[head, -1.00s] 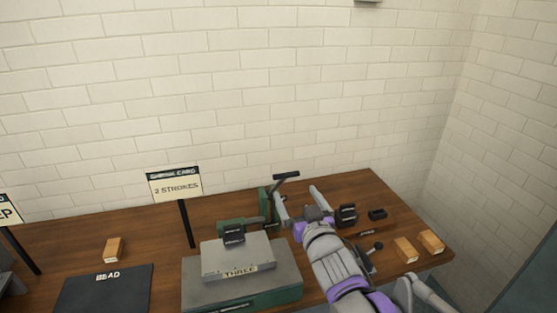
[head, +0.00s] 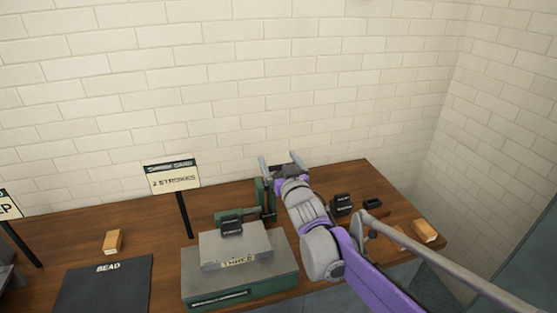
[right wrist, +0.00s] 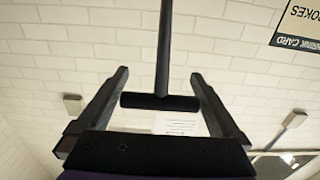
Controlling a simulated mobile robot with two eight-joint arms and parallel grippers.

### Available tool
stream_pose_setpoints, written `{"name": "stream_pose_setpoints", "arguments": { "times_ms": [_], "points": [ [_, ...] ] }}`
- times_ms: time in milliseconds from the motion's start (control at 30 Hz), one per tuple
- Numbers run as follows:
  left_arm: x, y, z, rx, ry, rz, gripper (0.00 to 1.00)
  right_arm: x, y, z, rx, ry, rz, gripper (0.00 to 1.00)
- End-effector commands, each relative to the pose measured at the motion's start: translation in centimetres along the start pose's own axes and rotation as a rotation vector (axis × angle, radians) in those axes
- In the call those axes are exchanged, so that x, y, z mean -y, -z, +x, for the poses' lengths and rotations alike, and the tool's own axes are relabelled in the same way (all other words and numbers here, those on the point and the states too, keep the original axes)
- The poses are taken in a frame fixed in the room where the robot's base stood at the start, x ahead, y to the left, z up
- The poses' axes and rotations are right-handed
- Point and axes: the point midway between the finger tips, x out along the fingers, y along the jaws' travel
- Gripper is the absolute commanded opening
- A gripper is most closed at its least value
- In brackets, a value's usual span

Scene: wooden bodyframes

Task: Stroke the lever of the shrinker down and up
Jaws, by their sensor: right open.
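The shrinker is a green machine (head: 262,205) with an upright post behind the grey blocks. Its lever (right wrist: 163,45) is a dark rod ending in a T-shaped crossbar (right wrist: 160,102), seen in the right wrist view. In the head view the lever handle is hidden by my right gripper. My right gripper (head: 282,160) is open, raised beside the top of the shrinker post. In the right wrist view the crossbar lies between its spread fingers, with a gap on each side; contact cannot be told. My left gripper is not in view.
A card on a stand (head: 172,178) reads "2 STROKES". A grey block (head: 235,249) sits on a green-sided base (head: 262,282). A black mat (head: 105,285) marked BEAD, wooden blocks (head: 425,231) and small black blocks (head: 341,204) lie on the bench. A brick wall (head: 250,80) stands behind.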

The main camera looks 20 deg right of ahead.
Motion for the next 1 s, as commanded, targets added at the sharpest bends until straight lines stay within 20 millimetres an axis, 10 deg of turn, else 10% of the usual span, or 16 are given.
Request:
{"name": "stream_pose_setpoints", "arguments": {
  "times_ms": [200, 733, 1000],
  "points": [
    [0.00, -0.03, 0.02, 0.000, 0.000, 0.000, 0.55, 0.01, -0.05, -0.01, 0.001, 0.000, 0.000, 0.98],
    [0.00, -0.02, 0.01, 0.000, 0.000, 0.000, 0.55, 0.01, -0.03, -0.03, 0.001, 0.000, 0.000, 0.03],
    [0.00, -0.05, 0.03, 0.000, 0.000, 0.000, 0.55, 0.01, -0.29, -0.30, -0.010, 0.000, -0.001, 0.00]
  ]
}}
